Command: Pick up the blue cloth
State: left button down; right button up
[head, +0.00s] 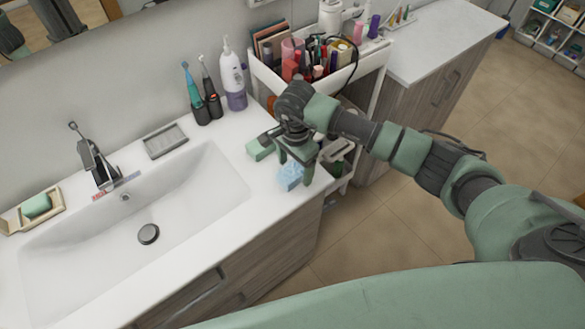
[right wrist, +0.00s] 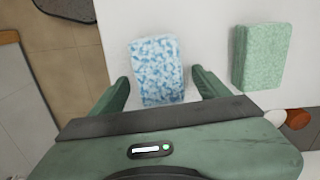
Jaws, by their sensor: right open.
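The blue cloth (head: 291,176) is a small light-blue mottled block on the white counter, right of the sink and near the counter's corner. In the right wrist view the blue cloth (right wrist: 157,70) lies ahead of and between the two fingers. My right gripper (head: 296,171) is over it from above, open, with the fingers apart on either side. The right wrist view shows the open right gripper (right wrist: 162,88) with a gap between each finger and most of the cloth. I cannot tell the exact height of the fingertips. My left gripper is not in view.
A green sponge-like block (head: 260,148) lies close to the cloth; it also shows in the right wrist view (right wrist: 261,56). The sink (head: 135,215) is to the left. A cart (head: 262,72) full of cosmetics stands behind. Toothbrushes and a bottle (head: 233,80) stand along the wall.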

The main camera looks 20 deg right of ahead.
aim_at(295, 168)
jog(key=shift+f, duration=0.45)
jog(key=c, duration=1.5)
jog(key=shift+r, duration=0.1)
notch_tip(295, 168, up, 20)
jog(key=b, duration=0.6)
